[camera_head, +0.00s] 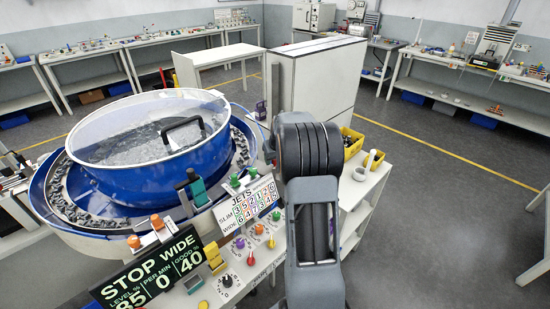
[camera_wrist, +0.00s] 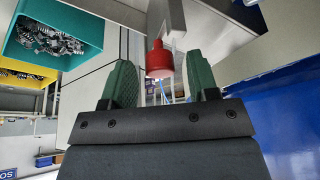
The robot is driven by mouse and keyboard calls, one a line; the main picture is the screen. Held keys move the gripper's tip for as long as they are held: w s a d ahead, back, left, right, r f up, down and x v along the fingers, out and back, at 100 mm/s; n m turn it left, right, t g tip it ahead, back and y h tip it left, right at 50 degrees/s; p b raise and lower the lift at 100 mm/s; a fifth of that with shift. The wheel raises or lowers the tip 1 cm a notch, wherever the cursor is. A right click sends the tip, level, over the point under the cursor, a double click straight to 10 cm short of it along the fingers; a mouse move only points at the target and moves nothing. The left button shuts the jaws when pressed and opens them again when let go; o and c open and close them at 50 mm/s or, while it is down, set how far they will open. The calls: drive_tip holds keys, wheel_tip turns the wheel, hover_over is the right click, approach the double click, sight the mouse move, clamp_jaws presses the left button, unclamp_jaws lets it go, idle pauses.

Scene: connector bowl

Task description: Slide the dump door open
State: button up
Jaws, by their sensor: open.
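In the wrist view, a red knob (camera_wrist: 158,60) hangs from a grey metal piece (camera_wrist: 168,20) between my gripper's (camera_wrist: 162,75) two green fingers. The fingers are apart, with a gap on either side of the knob; I cannot tell whether the knob is at the same depth as the fingertips. I cannot tell for sure whether this knob belongs to the dump door. In the head view, the blue connector bowl (camera_head: 160,165) with its clear lid stands at the left. My arm fills the middle there, and the gripper and door cannot be made out.
A teal bin (camera_wrist: 88,52) of metal connectors and a yellow bin (camera_wrist: 20,80) show at the wrist view's left, a blue wall (camera_wrist: 292,120) at its right. In the head view, a control panel with knobs and a sign (camera_head: 160,270) stand in front of the bowl.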

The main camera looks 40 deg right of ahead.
drive_tip(key=shift+w+f, duration=0.1)
drive_tip(key=shift+f, duration=0.1)
drive_tip(key=shift+c, duration=0.5)
clamp_jaws()
drive_tip(key=shift+r, duration=0.1)
